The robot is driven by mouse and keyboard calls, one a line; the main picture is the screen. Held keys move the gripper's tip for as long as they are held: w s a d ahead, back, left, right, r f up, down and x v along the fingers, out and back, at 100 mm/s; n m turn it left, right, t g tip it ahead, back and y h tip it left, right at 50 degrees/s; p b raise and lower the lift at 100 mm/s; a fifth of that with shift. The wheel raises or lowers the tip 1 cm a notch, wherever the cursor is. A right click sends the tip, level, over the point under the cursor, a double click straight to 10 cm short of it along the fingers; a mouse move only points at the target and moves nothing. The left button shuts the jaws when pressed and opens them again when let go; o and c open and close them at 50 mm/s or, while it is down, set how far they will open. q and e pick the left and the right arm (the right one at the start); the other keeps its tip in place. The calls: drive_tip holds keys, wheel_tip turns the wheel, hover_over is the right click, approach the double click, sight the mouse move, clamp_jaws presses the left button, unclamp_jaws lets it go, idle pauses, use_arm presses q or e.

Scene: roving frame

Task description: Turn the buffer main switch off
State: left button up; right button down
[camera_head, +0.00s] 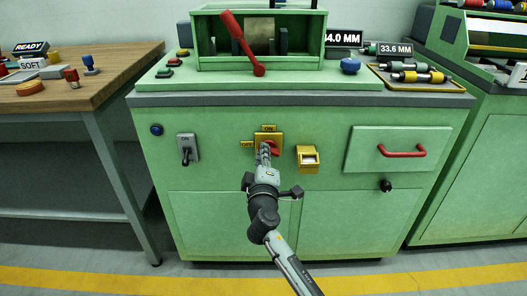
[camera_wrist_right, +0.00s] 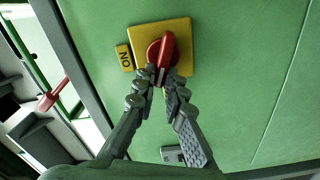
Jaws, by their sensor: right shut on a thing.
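The main switch is a red rotary handle (camera_head: 274,148) on a yellow plate (camera_head: 277,137) on the green cabinet front. An ON label (camera_head: 269,128) sits above the plate and an OFF label (camera_head: 246,144) to its left. In the right wrist view the red handle (camera_wrist_right: 168,47) stands on the yellow plate (camera_wrist_right: 184,36), with the ON label (camera_wrist_right: 124,57) to the left. There the handle lies roughly up-down, across the ON direction. My right gripper (camera_wrist_right: 160,78) is shut on the handle's lower end. It also shows in the head view (camera_head: 265,149), partly covering the handle. My left gripper is out of view.
A grey ON lever switch (camera_head: 186,150) is to the left and a yellow rocker switch (camera_head: 308,158) close on the right. A drawer with a red handle (camera_head: 402,152) is farther right. A wooden table (camera_head: 110,75) stands left of the cabinet.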

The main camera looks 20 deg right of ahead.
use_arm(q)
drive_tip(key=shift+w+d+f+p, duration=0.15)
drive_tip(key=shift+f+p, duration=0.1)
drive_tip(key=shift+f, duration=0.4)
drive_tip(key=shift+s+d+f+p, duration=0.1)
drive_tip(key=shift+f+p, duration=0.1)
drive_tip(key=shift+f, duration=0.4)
use_arm(e)
drive_tip(key=n, duration=0.2)
drive_tip(key=f+n, duration=0.1)
drive_tip(key=n, duration=0.1)
drive_tip(key=shift+n, duration=0.3)
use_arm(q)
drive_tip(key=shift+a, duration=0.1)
use_arm(e)
drive_tip(key=c, duration=1.6)
unclamp_jaws()
drive_tip(key=shift+r, duration=0.1)
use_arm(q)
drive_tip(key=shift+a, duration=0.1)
use_arm(e)
drive_tip(key=shift+r, duration=0.1)
wheel_tip(320, 180, up, 10)
drive_tip(key=shift+f, duration=0.1)
